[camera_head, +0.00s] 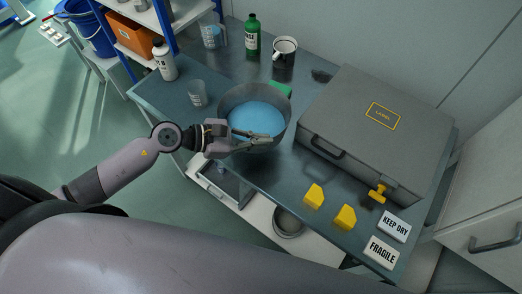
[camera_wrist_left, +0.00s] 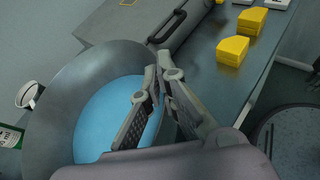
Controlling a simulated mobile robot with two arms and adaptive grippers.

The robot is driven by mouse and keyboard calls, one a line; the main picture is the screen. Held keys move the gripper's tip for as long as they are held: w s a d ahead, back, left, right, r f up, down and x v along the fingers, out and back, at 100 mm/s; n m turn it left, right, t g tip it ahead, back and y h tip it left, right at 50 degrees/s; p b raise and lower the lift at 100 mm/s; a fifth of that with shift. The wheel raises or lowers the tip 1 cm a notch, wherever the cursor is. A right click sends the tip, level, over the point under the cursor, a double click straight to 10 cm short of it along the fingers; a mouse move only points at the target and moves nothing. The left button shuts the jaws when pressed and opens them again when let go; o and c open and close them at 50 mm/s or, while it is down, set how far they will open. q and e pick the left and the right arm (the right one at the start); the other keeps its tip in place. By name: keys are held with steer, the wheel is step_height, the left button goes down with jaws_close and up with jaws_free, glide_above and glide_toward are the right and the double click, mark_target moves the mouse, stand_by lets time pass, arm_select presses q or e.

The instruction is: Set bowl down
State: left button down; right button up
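A grey bowl (camera_head: 228,100) with a blue inside is over the workbench (camera_head: 255,175), left of the grey case. My left gripper (camera_head: 268,141) is at the bowl's near rim. In the left wrist view the bowl (camera_wrist_left: 75,85) fills the left half. The left gripper's fingers (camera_wrist_left: 159,66) straddle the rim there, one inside and one outside, with tips close together on the wall. The bowl looks roughly level. Its underside is hidden, so I cannot tell whether it touches the bench. My right gripper is not in view.
A grey case (camera_head: 350,115) stands right of the bowl. A clear beaker (camera_head: 197,94), green bottle (camera_head: 252,36) and mug (camera_head: 284,50) stand behind or left. A green item (camera_head: 281,89) is close behind the bowl. Yellow blocks (camera_head: 314,196) lie near the front edge.

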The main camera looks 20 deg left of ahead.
arm_select(q)
step_height(320, 180, down, 8)
steer(key=shift+r, duration=0.1)
stand_by(0.4)
steer(key=shift+f+b, duration=0.2)
steer(key=shift+b, duration=0.1)
steer(key=c, duration=1.8)
jaws_free()
